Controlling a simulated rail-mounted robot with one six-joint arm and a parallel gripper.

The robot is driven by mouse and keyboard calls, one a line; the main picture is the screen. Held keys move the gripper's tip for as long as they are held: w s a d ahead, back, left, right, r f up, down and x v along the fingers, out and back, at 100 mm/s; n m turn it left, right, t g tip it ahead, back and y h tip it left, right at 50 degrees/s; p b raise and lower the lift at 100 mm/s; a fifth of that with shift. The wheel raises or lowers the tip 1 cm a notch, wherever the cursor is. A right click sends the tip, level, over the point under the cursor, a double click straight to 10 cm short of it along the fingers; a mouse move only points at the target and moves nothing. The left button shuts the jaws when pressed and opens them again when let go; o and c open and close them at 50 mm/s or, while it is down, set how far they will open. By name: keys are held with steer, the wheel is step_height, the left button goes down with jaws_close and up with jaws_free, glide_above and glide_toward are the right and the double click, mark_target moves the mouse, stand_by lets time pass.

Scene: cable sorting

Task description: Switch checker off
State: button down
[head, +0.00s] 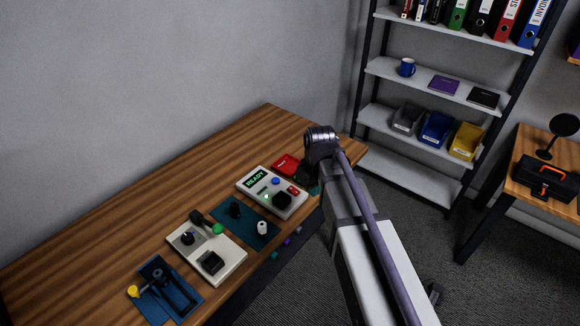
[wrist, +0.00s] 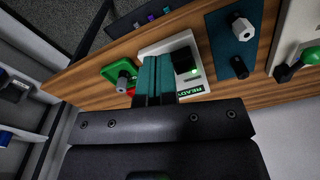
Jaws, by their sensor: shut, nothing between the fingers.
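The checker (head: 249,187) is a pale box on the wooden bench. Its screen (head: 256,178) reads READY in green, and a small green light glows below it. It has a blue button (head: 276,181), a red part (head: 294,190) and a black block (head: 282,200). The checker also shows in the wrist view (wrist: 206,84), partly hidden by my fingers. My gripper (wrist: 155,60) is shut and empty, its teal fingers together over the checker in that view. In the head view my arm hides most of the gripper beside the checker's right end.
A red item (head: 284,163) lies behind the checker. A teal mat (head: 247,222) with a black and a white connector, another pale box (head: 228,267) and a blue mat (head: 154,306) line the bench in front. A green tray (wrist: 108,72) shows in the wrist view. The bench's left side is clear.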

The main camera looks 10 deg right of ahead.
steer(key=w+a+r+n+p, duration=0.1)
steer(key=w+a+r+n, duration=0.1)
steer(key=w+n, duration=0.6)
steer(key=n+t, duration=0.1)
steer(key=n, duration=1.2)
glide_above(291, 188)
steer(key=s+d, duration=0.2)
steer(key=shift+w+a+r+y, duration=0.1)
steer(key=shift+w+a+y, duration=0.1)
steer(key=shift+y, duration=0.2)
steer(key=f+b, duration=0.9)
steer(key=w+a+f+b, duration=0.1)
steer(key=f+b, duration=0.3)
steer(key=shift+w+a+f+b, duration=0.1)
steer(key=shift+f+b, duration=0.25)
steer(key=shift+f, duration=0.1)
